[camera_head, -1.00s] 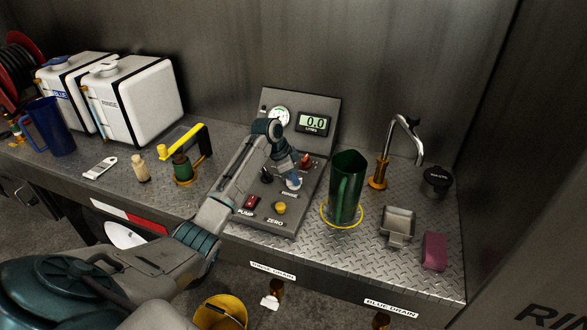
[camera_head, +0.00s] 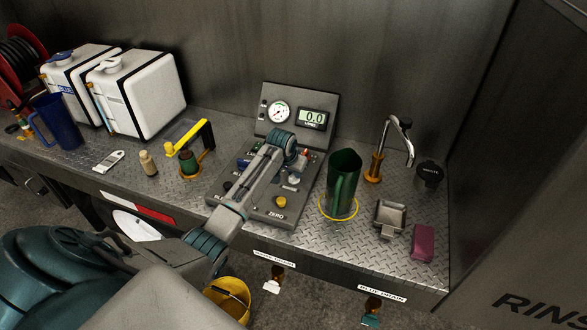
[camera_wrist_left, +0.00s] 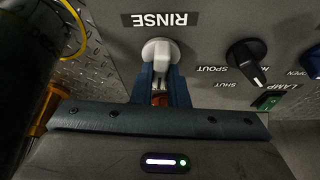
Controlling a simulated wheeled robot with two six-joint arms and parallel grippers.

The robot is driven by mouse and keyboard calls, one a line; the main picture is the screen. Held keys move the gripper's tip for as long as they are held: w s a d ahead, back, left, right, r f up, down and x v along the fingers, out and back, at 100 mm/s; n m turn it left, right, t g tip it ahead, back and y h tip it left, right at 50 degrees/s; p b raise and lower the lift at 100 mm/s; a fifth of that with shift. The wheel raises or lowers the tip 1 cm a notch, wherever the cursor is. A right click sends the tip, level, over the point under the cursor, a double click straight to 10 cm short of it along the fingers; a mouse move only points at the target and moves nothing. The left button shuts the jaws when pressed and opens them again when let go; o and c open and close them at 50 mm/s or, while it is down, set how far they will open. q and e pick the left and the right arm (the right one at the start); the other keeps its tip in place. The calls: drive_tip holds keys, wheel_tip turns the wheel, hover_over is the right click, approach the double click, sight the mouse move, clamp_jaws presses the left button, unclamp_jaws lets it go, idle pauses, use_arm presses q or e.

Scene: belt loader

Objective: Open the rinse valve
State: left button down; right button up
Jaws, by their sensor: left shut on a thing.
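The rinse valve is a white knob with a short handle (camera_wrist_left: 160,50) beside the upside-down RINSE label (camera_wrist_left: 160,20) in the left wrist view. My left gripper (camera_wrist_left: 161,68) is shut on its handle, with a blue finger on each side. In the head view the valve (camera_head: 293,180) is a small white spot on the sloping control panel (camera_head: 262,205), right of my forearm. My wrist hides much of the panel there. My right gripper is not in view.
A green jug (camera_head: 343,180) stands in a yellow ring right of the panel. A tap (camera_head: 376,165), a small metal tray (camera_head: 390,214) and a pink sponge (camera_head: 423,242) are farther right. A black SPOUT knob (camera_wrist_left: 247,62) and a green LAMP switch (camera_wrist_left: 268,99) are close to the gripper.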

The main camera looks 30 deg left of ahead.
use_arm(q)
drive_tip(key=shift+n+y, duration=0.3)
drive_tip(key=shift+n, duration=0.6)
drive_tip(key=c, duration=1.4)
unclamp_jaws()
drive_tip(key=shift+c, duration=0.2)
drive_tip(key=shift+r, duration=0.15)
drive_tip(key=shift+s+r, duration=0.15)
drive_tip(key=shift+r, duration=0.1)
drive_tip(key=b+v, duration=0.3)
drive_tip(key=v, duration=0.7)
drive_tip(key=shift+d+f, duration=0.1)
